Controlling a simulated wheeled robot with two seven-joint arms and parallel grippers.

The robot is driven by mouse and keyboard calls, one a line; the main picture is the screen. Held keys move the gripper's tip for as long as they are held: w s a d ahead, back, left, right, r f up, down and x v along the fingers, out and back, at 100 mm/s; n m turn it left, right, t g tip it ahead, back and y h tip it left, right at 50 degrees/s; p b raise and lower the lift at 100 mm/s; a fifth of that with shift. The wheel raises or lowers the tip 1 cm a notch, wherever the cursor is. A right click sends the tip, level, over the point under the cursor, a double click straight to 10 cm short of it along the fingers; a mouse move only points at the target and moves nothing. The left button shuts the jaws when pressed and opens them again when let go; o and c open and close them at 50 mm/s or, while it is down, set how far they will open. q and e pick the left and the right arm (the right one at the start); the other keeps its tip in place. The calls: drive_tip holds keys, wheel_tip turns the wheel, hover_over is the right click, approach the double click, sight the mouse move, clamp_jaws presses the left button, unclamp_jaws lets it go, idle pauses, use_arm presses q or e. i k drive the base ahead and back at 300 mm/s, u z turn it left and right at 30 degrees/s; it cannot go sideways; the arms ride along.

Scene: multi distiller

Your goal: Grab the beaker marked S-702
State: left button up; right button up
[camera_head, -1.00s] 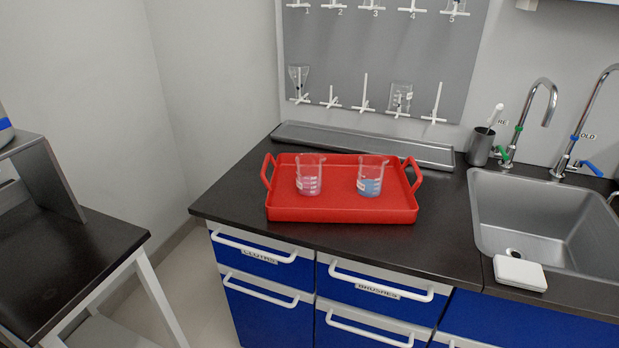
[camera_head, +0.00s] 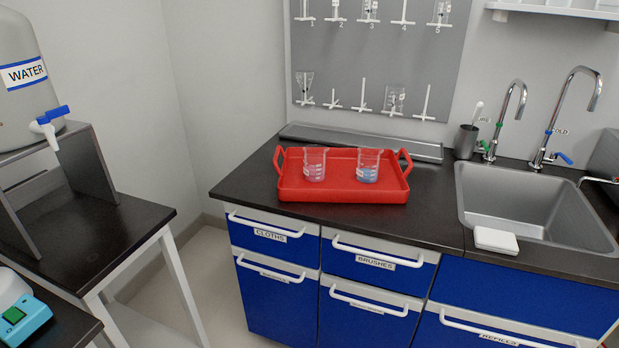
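Two glass beakers stand upright in a red tray (camera_head: 340,194) on the black counter. The left beaker (camera_head: 314,165) holds a little pink liquid. The right beaker (camera_head: 368,166) holds a little blue liquid. Each has a small pale label, too small to read, so I cannot tell which is marked S-702. Neither of my grippers shows in the head view.
A sink (camera_head: 535,205) with two taps lies to the right, with a white block (camera_head: 496,240) at its front edge. A pegboard (camera_head: 375,60) with glassware hangs behind. At left are a water container (camera_head: 30,75) and a dark table (camera_head: 95,235). Floor shows between the table and counter.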

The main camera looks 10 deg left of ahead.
sight(315, 156)
drive_tip(key=u, duration=0.85)
drive_tip(key=i, duration=0.45)
drive_tip(key=z, duration=0.1)
